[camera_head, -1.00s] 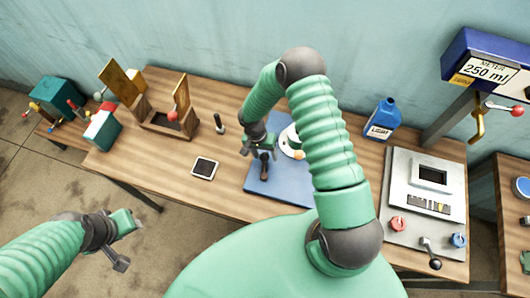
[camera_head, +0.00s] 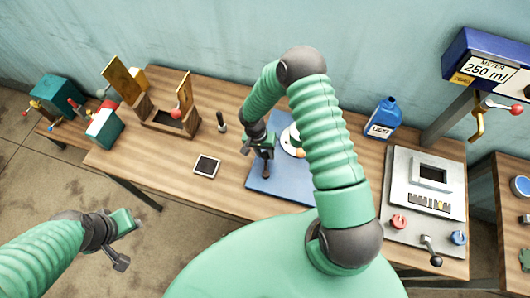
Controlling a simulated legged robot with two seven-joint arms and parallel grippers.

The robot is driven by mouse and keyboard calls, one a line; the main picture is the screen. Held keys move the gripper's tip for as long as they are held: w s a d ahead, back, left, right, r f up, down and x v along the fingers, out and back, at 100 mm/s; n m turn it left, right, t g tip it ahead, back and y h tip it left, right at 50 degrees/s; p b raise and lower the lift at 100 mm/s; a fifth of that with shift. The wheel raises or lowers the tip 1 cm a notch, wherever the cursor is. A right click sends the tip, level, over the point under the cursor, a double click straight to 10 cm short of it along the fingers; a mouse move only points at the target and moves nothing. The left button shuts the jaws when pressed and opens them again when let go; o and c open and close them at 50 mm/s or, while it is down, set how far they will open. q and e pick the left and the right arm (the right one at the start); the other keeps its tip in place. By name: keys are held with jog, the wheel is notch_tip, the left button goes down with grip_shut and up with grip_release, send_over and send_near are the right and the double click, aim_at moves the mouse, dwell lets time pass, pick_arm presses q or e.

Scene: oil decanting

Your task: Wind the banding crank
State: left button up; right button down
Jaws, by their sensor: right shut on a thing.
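A blue board (camera_head: 290,190) lies on the wooden table in front of me. On it is a white round part (camera_head: 287,141) with an orange knob (camera_head: 299,153), partly hidden behind my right arm. My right gripper (camera_head: 265,156) is over the board's left part, shut on a small dark handle (camera_head: 266,172). The fingers cover much of it, and I cannot tell whether it is the banding crank. My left gripper (camera_head: 124,242) is open and empty over the floor at the lower left.
A tablet (camera_head: 206,167) and a small dark upright tool (camera_head: 222,124) are left of the board. At the right are a blue bottle (camera_head: 383,118), a grey panel (camera_head: 400,215) with a black-knobbed lever, and a meter (camera_head: 487,65).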

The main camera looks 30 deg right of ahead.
jog(key=shift+w, duration=0.1)
dwell(0.8)
